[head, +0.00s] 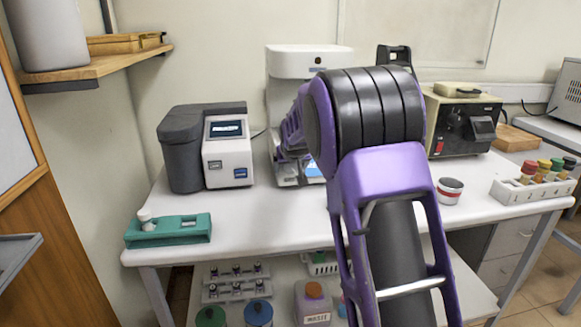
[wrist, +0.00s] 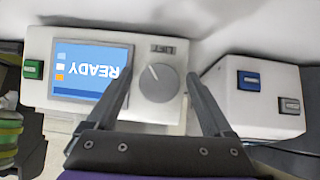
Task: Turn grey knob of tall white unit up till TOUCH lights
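The tall white unit (head: 300,62) stands on the white table, with its lower front largely hidden behind my arm in the head view. The wrist view shows its front panel upside down, with a blue screen (wrist: 88,70) reading READY. Beside the screen is the round grey knob (wrist: 158,84), with a pale pointer line and a small label at its edge that seems to read LIFT. My gripper (wrist: 159,72) is open, one finger on each side of the knob. I cannot tell whether the fingers touch it. In the head view the fingertips are hidden.
A grey and white device (head: 228,150) stands left of the unit; its blue button (wrist: 249,81) is near one finger. A green button (wrist: 33,69) is beyond the screen. A teal holder (head: 168,232), a small tin (head: 450,190) and a black-fronted machine (head: 462,125) are also on the table.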

